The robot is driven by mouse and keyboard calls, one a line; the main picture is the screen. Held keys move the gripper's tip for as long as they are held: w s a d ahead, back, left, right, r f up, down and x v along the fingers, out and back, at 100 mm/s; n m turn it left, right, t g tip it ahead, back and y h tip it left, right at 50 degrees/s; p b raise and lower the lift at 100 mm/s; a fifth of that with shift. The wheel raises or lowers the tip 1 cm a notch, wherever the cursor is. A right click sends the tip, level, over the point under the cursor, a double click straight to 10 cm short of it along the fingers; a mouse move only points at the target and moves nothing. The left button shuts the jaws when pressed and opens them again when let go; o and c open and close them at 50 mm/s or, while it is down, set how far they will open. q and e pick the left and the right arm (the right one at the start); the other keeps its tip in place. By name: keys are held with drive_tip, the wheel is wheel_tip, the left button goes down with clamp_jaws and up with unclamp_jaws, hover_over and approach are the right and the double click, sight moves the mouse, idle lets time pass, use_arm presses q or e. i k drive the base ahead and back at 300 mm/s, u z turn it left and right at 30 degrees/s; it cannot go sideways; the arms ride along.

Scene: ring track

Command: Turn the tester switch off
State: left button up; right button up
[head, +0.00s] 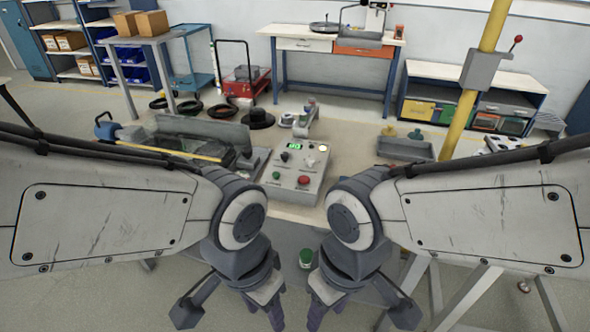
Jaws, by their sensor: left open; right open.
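The tester (292,196) is a grey sloped box on the workbench, just beyond my two forearms. Its face has a lit green display (294,147), a pale glowing lamp (323,148), a dark knob (284,157), a small lever-like part (310,162), a green button (276,175) and a red button (304,180). Which part is the switch, and its position, is too small to tell. My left gripper (232,314) is open at the bottom, nearer me than the tester and below it. My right gripper (362,312) is open at the bottom right of centre. Neither touches the tester.
A grey tray with tools (205,130) lies left of the tester; a grey bin (404,149) is to the right. A yellow post (465,115) with a grey box rises at right. Black rings lie behind.

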sight(285, 156)
drive_tip(key=i, duration=0.9)
drive_tip(key=z, duration=0.45)
